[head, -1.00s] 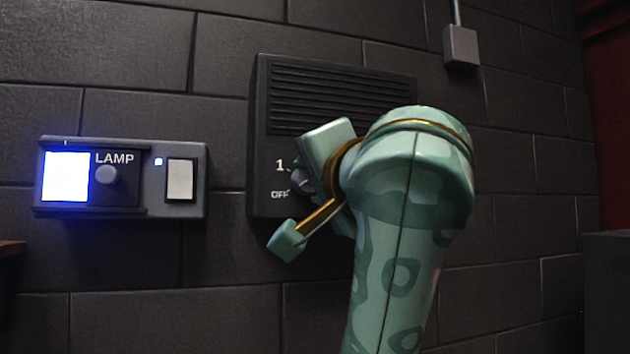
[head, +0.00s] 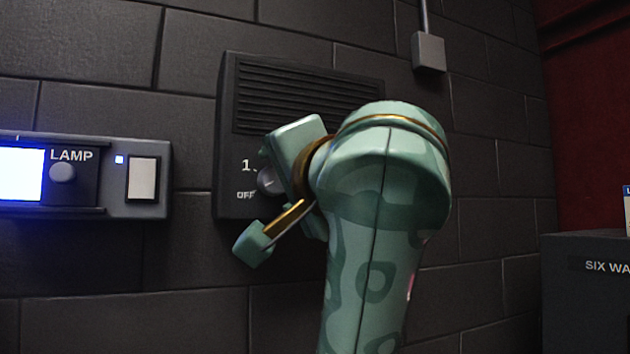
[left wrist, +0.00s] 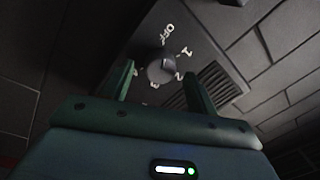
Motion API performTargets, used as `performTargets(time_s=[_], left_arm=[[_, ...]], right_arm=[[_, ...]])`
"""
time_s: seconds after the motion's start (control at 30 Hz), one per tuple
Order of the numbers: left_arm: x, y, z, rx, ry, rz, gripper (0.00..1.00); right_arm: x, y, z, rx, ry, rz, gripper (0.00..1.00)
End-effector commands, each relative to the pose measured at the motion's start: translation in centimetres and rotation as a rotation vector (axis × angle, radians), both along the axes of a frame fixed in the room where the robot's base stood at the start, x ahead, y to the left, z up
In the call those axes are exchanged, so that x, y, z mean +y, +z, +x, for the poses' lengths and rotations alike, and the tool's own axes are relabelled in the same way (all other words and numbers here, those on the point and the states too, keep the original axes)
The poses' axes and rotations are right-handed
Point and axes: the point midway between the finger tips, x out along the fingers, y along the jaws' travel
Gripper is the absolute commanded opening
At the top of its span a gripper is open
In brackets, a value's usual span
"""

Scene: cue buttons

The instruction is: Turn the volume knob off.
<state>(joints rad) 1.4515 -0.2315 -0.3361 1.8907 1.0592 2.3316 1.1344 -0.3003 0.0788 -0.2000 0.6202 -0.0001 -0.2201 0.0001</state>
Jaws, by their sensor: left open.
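The volume knob (left wrist: 161,68) is a round dark knob on a black speaker panel, with OFF and numbers around it in the left wrist view. Its pointer seems to face the 2 side, but I cannot read it surely. In the head view only the knob's left edge (head: 267,182) shows, beside the OFF mark; my gripper hides the rest. My left gripper (head: 268,200) is open at the panel, its fingers on either side of the knob. In the left wrist view the fingertips (left wrist: 159,72) flank the knob, with gaps visible; contact is not clear.
A lamp box (head: 118,205) with a bright blue-white lit square, a round knob and a white switch is on the wall at left. A grey wall box (head: 428,52) hangs at upper right. A dark cabinet (head: 585,300) stands at right.

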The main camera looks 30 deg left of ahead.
Motion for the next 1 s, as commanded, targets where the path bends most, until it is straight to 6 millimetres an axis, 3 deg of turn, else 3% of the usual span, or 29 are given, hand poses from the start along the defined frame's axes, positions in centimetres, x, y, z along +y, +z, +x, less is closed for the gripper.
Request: performTargets(time_s=[0.23, 0.5, 0.7, 1.0], left_arm=[[-5.3, -0.8, -4.0, -0.002, -0.006, 0.001, 0.58], [-9.5, -0.9, -7.4, -0.006, -0.002, 0.002, 0.58], [-10.5, 0.1, -7.5, -0.002, 0.011, 0.01, 0.58], [-11.4, -0.5, -8.3, 0.0, 0.006, 0.006, 0.58]], right_arm=[[-0.1, -1.6, -0.1, 0.003, 0.001, -0.001, 0.36], [-0.3, -1.6, -0.1, 0.003, 0.002, -0.003, 0.36], [-0.3, 4.1, 0.2, -0.005, 0.001, -0.004, 0.36], [-0.2, 9.6, 0.4, -0.009, 0.001, -0.003, 0.36]])
